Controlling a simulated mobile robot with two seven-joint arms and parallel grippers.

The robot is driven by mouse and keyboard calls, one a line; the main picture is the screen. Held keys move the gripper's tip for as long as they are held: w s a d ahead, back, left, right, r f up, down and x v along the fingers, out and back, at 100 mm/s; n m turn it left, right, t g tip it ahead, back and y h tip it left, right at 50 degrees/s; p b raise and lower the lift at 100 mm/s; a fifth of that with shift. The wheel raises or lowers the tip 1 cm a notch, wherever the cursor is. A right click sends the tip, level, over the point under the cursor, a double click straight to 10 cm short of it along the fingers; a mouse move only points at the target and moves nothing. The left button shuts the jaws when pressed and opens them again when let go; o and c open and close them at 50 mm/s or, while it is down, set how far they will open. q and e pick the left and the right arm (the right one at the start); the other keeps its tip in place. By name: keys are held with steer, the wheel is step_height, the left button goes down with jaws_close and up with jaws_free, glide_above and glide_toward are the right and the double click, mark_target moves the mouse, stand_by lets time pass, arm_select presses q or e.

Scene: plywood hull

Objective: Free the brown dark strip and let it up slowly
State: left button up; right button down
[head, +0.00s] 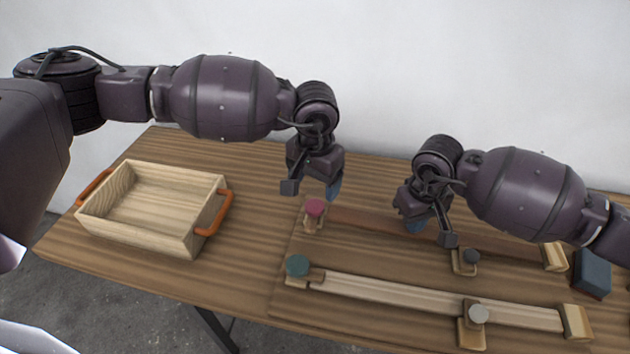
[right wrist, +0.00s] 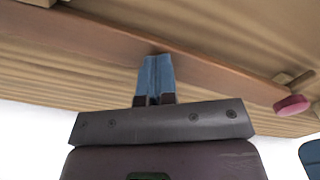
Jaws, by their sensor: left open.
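The brown dark strip (head: 365,222) lies along the back of the board. It also crosses the right wrist view (right wrist: 215,67). A red knob (head: 314,207) on a wooden catch is at its left end, and a dark grey knob (head: 472,257) on a wooden catch is beside its right part. A wooden block (head: 555,257) is at its right end. My right gripper (head: 415,228) is shut, its blue fingertips (right wrist: 156,72) over the strip's middle; I cannot tell whether they touch it. My left gripper (head: 325,190) is open and empty, above and behind the red knob.
A wooden tray (head: 140,238) with orange handles stands left. A blue block (head: 592,273) lies right. Table between tray and board is clear.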

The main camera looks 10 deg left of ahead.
mark_target(315, 206)
arm_select(q)
steer(key=shift+r+p, duration=0.65)
steer(key=shift+r, duration=0.45)
arm_select(e)
steer(key=shift+r, duration=2.05)
arm_select(q)
steer(key=shift+r, duration=0.2)
arm_select(e)
steer(key=shift+r, duration=0.4)
arm_select(q)
steer(key=shift+r+p, duration=0.7)
steer(key=shift+r, duration=0.15)
arm_select(e)
step_height(315, 206, up, 4)
steer(key=shift+r, duration=0.1)
